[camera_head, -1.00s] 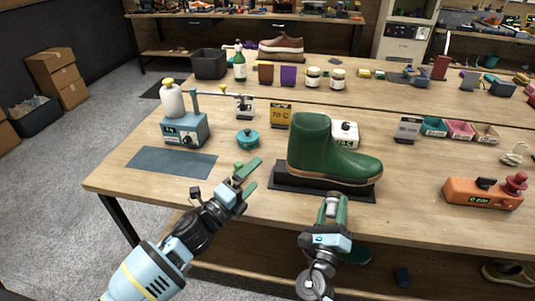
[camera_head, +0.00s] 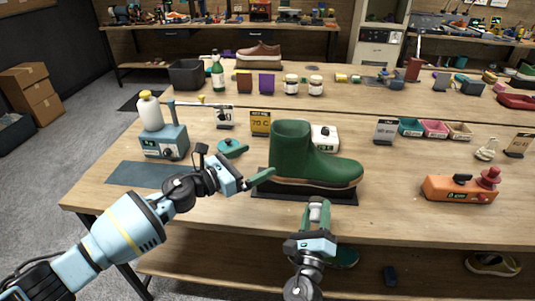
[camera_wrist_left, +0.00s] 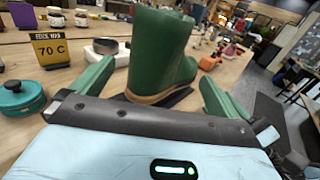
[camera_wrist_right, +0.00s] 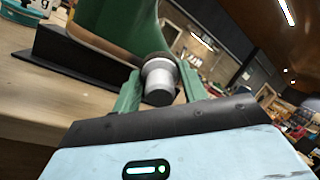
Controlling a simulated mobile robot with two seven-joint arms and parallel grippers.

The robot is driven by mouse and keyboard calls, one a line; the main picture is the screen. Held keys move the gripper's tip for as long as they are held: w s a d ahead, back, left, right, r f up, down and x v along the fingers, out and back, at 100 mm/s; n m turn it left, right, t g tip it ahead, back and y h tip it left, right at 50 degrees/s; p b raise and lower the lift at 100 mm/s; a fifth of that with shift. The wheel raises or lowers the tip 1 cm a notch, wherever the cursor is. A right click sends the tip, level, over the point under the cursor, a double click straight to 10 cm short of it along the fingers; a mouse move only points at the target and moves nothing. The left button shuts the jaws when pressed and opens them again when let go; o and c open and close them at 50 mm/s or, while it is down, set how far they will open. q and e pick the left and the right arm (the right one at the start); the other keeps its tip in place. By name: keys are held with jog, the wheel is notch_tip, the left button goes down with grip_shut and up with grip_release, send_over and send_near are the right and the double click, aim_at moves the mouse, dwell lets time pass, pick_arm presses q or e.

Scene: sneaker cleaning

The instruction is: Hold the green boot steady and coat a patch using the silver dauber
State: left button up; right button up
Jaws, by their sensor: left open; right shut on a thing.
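The green boot (camera_head: 300,155) stands upright on a black stand (camera_head: 300,192) near the table's front edge, toe to the right. In the left wrist view the boot (camera_wrist_left: 158,50) is between and beyond the open fingers. My left gripper (camera_head: 258,180) is open beside the boot's heel, with no grip on it visible. My right gripper (camera_head: 318,212) is shut on the silver dauber (camera_wrist_right: 160,82), in front of the stand. The dauber's dark tip end points toward the boot in the right wrist view; contact there cannot be told.
A teal lidded pot (camera_head: 231,148) and a grey-blue mat (camera_head: 142,175) lie left of the boot. A blue device with a white bottle (camera_head: 165,142) stands behind the mat. An orange device (camera_head: 460,188) is at the right. Bare table lies between it and the boot.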

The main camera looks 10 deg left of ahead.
aim_at(278, 150)
pick_arm(q)
jog(key=x, duration=1.1)
jog(key=shift+w, duration=0.1)
jog(key=c, duration=1)
